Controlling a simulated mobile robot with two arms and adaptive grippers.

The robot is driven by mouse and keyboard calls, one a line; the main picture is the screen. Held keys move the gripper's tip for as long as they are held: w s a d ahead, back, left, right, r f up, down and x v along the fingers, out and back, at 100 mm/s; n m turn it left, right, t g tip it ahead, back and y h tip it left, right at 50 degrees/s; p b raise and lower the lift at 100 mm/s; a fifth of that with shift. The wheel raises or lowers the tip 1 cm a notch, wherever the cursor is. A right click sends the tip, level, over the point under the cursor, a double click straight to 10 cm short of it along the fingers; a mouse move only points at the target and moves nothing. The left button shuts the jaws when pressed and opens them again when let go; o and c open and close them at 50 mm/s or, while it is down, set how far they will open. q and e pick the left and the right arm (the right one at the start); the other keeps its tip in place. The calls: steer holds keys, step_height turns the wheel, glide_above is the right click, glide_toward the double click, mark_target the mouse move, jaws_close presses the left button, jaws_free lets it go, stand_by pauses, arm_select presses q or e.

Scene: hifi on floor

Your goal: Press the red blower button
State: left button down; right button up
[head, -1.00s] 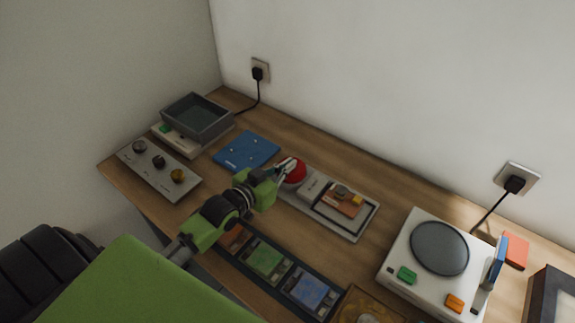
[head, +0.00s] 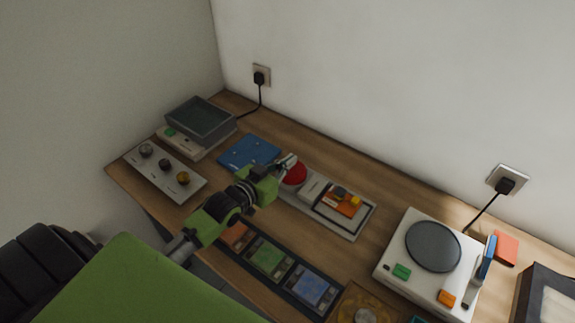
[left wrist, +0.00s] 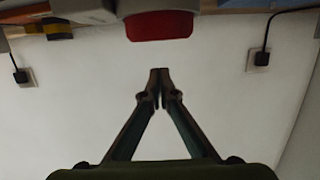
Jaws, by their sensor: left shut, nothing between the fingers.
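The red blower button (head: 295,174) is a round red dome at the left end of a flat grey unit (head: 345,231) on the desk. My left gripper (head: 288,161) is shut and empty, its tips beside the button and covering part of its left side. In the left wrist view the red button (left wrist: 160,25) is at the top, and the closed fingertips (left wrist: 160,72) point towards it with a gap in the picture. I cannot tell from the head view whether they touch. My right gripper is not in view.
A blue board (head: 249,153), a grey bin (head: 201,121) and a knob panel (head: 165,173) are on the left. A white turntable (head: 413,287) stands on the right. A dark strip of coloured cards (head: 277,270) lies in front. The wall (head: 400,90) is behind.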

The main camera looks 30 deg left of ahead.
arm_select(q)
steer(key=b+v, duration=0.2)
steer(key=v, duration=0.7)
steer(key=shift+s, duration=0.3)
steer(key=shift+r, duration=0.1)
stand_by(0.8)
